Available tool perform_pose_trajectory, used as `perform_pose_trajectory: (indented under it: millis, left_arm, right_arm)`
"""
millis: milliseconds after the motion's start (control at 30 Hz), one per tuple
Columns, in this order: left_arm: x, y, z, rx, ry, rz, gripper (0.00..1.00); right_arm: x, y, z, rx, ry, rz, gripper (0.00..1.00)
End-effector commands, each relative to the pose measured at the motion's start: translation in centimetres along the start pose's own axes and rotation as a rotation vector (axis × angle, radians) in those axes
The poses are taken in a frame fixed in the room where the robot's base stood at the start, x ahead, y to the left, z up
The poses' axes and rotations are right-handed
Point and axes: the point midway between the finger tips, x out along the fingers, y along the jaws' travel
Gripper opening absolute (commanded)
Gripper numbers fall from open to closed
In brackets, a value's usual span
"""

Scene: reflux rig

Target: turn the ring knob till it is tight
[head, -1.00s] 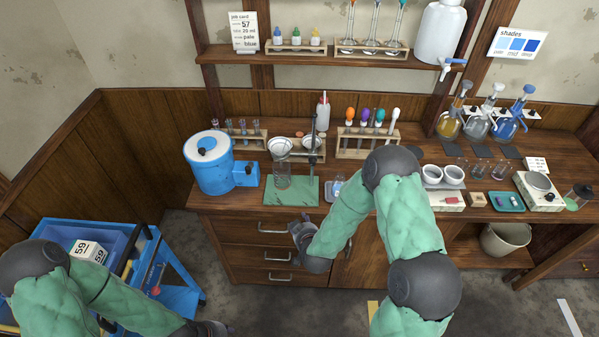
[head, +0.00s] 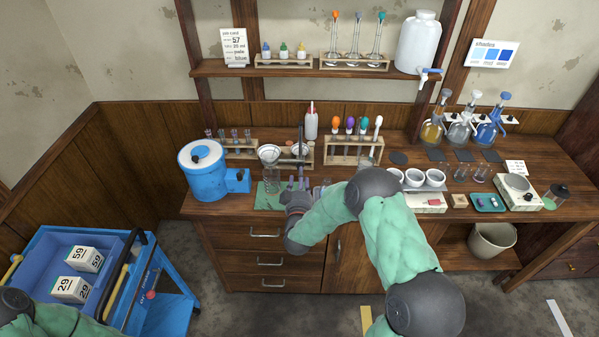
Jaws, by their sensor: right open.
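The ring stand has a green base (head: 266,197) on the bench, a dark upright rod (head: 301,136) and a ring holding a pale funnel (head: 269,153). A clear glass vessel (head: 272,179) stands under the funnel. The ring knob is too small to make out; it lies somewhere near the rod. My right gripper (head: 299,183) is open in front of the stand. Its fingers point away from me, below the ring, and hide part of the base. I see nothing between them. My left arm shows only at the lower left corner, with its gripper out of view.
A blue drum (head: 208,170) stands left of the stand. A test-tube rack (head: 353,149) and a squeeze bottle (head: 311,122) stand behind. White cups (head: 414,178) are to the right. A blue cart (head: 140,262) with two boxes stands at the lower left.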

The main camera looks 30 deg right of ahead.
Motion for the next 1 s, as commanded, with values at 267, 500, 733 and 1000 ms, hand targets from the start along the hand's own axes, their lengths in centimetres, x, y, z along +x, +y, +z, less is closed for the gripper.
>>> perform_pose_trajectory:
  millis: [267, 500, 733, 1000]
  left_arm:
    - [0.2, -0.1, 0.0, 0.000, 0.000, 0.000, 0.31]
    - [0.2, -0.1, 0.0, 0.000, 0.000, 0.000, 0.31]
    - [0.2, -0.1, 0.0, 0.000, 0.000, 0.000, 0.31]
    - [0.2, -0.1, 0.0, 0.000, 0.000, 0.000, 0.31]
  right_arm:
    - [3.5, 0.0, 0.1, -0.001, -0.001, -0.001, 0.45]
    - [4.2, 0.0, 0.0, 0.000, -0.001, -0.001, 0.45]
    - [4.2, 0.0, 0.0, 0.000, -0.001, -0.001, 0.28]
    - [4.1, 0.0, 0.0, 0.001, 0.000, -0.002, 0.00]
